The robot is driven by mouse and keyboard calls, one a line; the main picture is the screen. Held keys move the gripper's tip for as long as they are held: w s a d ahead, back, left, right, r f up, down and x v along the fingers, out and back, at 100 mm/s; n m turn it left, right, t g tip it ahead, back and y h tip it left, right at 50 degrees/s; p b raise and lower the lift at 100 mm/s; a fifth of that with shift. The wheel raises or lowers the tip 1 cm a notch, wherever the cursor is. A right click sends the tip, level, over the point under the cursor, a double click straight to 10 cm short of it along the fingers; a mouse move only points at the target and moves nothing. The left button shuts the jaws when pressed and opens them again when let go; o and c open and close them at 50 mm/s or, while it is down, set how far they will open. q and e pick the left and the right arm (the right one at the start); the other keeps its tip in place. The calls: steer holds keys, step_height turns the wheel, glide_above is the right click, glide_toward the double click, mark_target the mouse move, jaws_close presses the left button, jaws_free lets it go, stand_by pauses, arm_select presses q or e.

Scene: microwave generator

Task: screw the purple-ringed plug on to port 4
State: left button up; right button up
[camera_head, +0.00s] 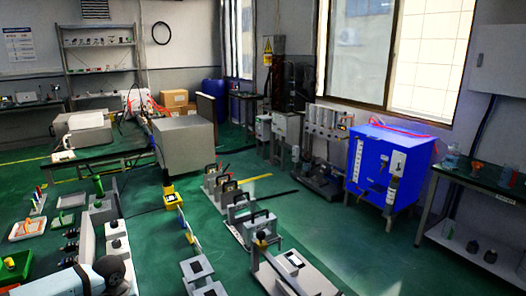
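I cannot make out a purple-ringed plug or a port marked 4 in the head view. A large grey box (184,140) stands at the middle left. A blue cabinet (375,180) with a white front panel and red tubing on top stands at the right. I cannot tell whether either one carries the port. A rounded grey and dark part at the bottom left edge looks like a link of my arm. Neither gripper shows, so what they hold is hidden.
A row of small bench devices with black handles (232,194) runs down the middle. A dark-topped side table (485,181) stands at the right. A metal shelf (100,56) is at the back left. Green floor (345,235) is clear before the blue cabinet.

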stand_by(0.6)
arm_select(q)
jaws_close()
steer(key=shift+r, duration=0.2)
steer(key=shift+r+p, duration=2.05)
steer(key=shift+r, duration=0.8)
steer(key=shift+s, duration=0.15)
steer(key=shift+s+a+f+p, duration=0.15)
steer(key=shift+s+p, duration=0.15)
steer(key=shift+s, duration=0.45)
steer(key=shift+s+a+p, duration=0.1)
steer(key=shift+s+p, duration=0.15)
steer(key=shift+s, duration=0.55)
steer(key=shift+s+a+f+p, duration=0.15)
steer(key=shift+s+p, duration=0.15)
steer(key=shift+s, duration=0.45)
